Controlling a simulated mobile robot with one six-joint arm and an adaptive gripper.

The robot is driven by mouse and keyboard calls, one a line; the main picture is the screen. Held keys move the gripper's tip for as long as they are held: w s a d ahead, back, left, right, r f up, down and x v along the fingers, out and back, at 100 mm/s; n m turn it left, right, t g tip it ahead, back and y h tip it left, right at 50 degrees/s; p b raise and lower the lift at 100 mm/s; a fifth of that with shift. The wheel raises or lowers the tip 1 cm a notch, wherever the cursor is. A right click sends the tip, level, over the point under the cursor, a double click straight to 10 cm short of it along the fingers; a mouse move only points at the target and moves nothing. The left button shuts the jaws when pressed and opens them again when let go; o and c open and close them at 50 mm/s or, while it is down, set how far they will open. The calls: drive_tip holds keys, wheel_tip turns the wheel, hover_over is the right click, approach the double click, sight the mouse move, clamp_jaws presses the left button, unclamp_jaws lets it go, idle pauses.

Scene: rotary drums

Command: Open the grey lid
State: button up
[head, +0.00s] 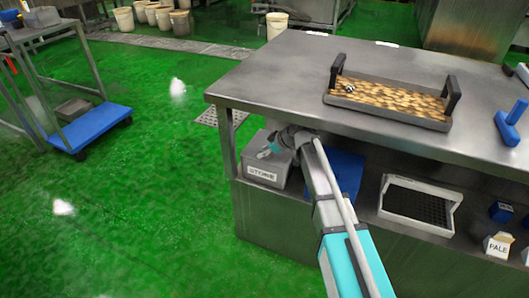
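A grey box (262,173) with a white label on its front stands on the shelf under the steel table, at the left end. Its grey top (254,146) looks like the lid and appears closed, though my arm covers its right part. My gripper (268,151) is at the top of the box, near the middle of the lid. It is small and partly hidden by my wrist, so I cannot tell if it touches the lid or how its fingers stand.
A blue container (345,172) is right of my arm on the shelf, then a white crate (420,189) and small cartons (498,244). Green floor is clear on the left, before a blue trolley (95,125).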

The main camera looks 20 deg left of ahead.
clamp_jaws()
drive_tip(key=shift+w+r+p, duration=0.15)
drive_tip(key=shift+r+p, duration=0.4)
drive_tip(key=shift+w+r+p, duration=0.15)
drive_tip(key=shift+r+p, duration=0.4)
drive_tip(key=shift+o, duration=1.6)
unclamp_jaws()
